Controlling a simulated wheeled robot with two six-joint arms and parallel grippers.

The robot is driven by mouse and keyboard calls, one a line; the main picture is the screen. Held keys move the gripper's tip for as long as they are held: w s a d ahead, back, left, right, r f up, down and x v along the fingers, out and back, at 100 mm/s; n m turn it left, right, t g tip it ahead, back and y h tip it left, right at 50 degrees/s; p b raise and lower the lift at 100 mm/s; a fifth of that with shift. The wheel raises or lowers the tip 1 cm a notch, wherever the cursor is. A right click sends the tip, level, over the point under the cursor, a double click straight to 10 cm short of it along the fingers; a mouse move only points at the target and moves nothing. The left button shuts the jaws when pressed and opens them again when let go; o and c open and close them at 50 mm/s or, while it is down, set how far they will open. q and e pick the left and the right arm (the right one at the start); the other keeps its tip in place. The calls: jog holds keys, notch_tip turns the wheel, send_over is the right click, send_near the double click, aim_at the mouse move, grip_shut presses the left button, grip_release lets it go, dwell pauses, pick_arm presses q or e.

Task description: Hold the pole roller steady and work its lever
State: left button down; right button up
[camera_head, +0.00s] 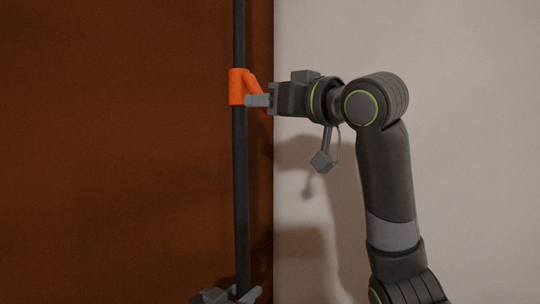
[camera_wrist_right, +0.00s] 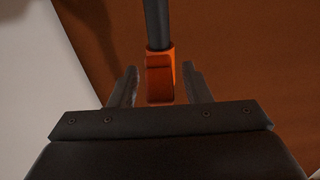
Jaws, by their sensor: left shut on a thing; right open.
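The pole roller's dark pole (camera_head: 241,190) stands upright in the head view and runs out of the top of the picture. An orange collar (camera_head: 236,87) sits on it, with an orange lever (camera_head: 254,84) slanting down to the right. My right gripper (camera_head: 257,100) is open at the lever, coming from the right. In the right wrist view, the orange part (camera_wrist_right: 160,78) lies between the two open fingers (camera_wrist_right: 160,85), with gaps on both sides; the pole (camera_wrist_right: 157,22) runs up beyond it. My left gripper (camera_head: 238,294) is shut on the pole at the bottom edge, partly cut off.
A rust-brown surface (camera_head: 110,130) fills the left of the head view behind the pole. A pale wall (camera_head: 460,60) fills the right, with shadows of my arm. The space left of the pole is clear.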

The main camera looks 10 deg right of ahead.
grip_shut()
jog(key=shift+s+r+g, duration=0.1)
jog(key=shift+r+g, duration=0.1)
jog(key=shift+g, duration=0.1)
dwell(0.7)
jog(key=shift+s+d+r+g+h, duration=0.15)
jog(key=shift+d+r+g+h, duration=0.05)
jog(key=shift+r+g+h, duration=0.25)
jog(key=shift+s+d+r+g+h, duration=0.15)
jog(key=shift+r+g+h, duration=0.2)
jog(key=shift+g, duration=0.2)
jog(key=shift+s+d+r+g+h, duration=0.1)
jog(key=shift+d+r+g+h, duration=0.05)
jog(key=shift+r+g+h, duration=0.65)
jog(key=shift+s+d+r+g+h, duration=0.1)
jog(key=shift+r+g+h, duration=0.2)
jog(key=shift+r+g, duration=0.5)
jog(key=shift+f, duration=0.2)
grip_release()
